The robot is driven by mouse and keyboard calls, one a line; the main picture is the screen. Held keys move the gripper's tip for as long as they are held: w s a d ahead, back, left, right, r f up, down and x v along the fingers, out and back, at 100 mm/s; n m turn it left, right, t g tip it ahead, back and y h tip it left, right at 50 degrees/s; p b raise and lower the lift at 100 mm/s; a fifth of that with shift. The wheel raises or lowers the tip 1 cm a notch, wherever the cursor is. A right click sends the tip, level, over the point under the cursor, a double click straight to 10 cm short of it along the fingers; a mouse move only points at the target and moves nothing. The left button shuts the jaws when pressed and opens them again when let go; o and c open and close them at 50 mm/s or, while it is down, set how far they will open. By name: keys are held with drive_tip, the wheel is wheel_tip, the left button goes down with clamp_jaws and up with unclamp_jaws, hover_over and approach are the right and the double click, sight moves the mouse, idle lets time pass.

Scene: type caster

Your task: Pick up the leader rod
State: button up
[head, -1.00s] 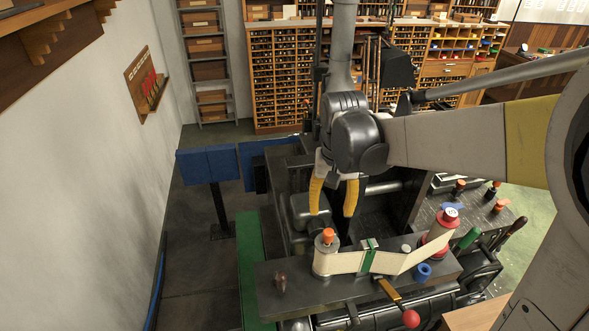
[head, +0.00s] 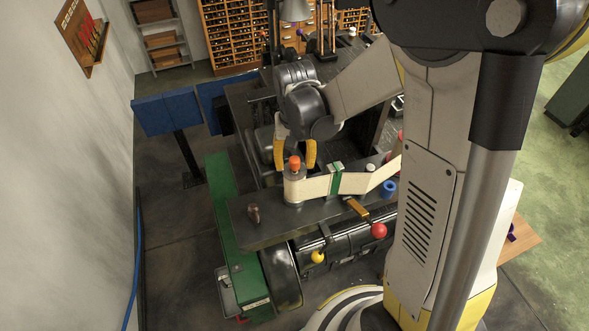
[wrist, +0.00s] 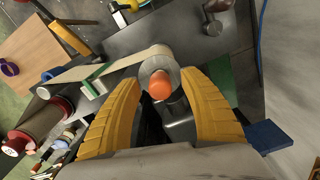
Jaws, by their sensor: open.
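An orange-capped rod (head: 295,163), which I take to be the leader rod, stands upright in the core of a paper roll (head: 294,188) on the dark machine top. My gripper (head: 295,168) is open and points down over it. The yellow fingertips sit on either side of the orange cap in the head view, and I see no contact. In the wrist view, the cap (wrist: 159,85) lies between the two fingers (wrist: 161,79). The rod's lower part is hidden inside the roll.
The paper ribbon runs right from the roll under a green clamp (head: 336,180) to a red spool (wrist: 41,119). A blue ring (head: 389,189), a brown knob (head: 254,213) and a red ball handle (head: 378,230) are close by. A blue panel (head: 168,108) stands behind left.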

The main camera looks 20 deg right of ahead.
clamp_jaws()
drive_tip(key=shift+r, duration=0.1)
wheel_tip(320, 180, up, 18)
drive_tip(key=p, duration=0.1)
idle(0.7)
